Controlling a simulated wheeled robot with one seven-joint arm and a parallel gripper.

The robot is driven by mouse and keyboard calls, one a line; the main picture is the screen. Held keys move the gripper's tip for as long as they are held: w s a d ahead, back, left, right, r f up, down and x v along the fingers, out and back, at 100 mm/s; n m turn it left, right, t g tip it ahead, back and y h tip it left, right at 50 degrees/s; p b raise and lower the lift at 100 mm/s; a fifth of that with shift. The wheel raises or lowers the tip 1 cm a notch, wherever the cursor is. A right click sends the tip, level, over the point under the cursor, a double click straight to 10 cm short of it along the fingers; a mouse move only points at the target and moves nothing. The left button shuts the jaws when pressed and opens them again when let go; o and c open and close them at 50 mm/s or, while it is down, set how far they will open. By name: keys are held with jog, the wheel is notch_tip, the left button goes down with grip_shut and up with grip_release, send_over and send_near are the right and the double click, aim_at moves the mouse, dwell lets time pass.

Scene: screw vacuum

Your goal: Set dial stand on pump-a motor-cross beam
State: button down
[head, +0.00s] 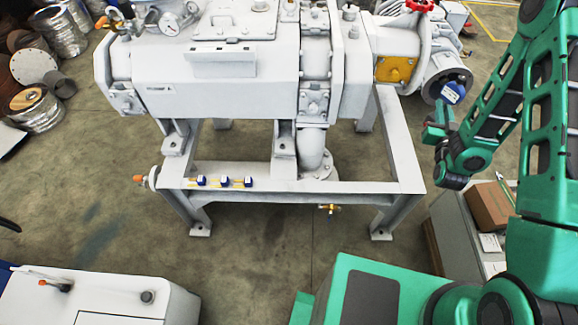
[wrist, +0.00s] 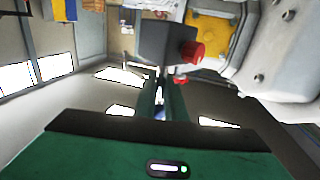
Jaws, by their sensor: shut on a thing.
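My gripper (head: 437,130) is at the right of the head view, beside the pump's right end and above the floor. It is shut on a small block with a blue, white-labelled face (head: 453,92), which I take for the dial stand. In the wrist view the block (wrist: 164,42) looks dark grey, with a red knob (wrist: 192,52), and sits beyond my fingers (wrist: 162,100). The grey pump (head: 240,60) stands on a steel frame. The frame's front beam (head: 290,192) lies left of and below the gripper. I cannot tell which beam is the motor-cross beam.
Several small blue-and-yellow pieces (head: 225,182) lie on the front beam's left half. A yellow plate (head: 395,69) is on the pump's right end. A cardboard box (head: 490,206) stands on a cabinet at the right. Floor under the frame is clear.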

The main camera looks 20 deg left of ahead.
jog(key=shift+w+a+r, duration=0.1)
jog(key=shift+w, duration=0.15)
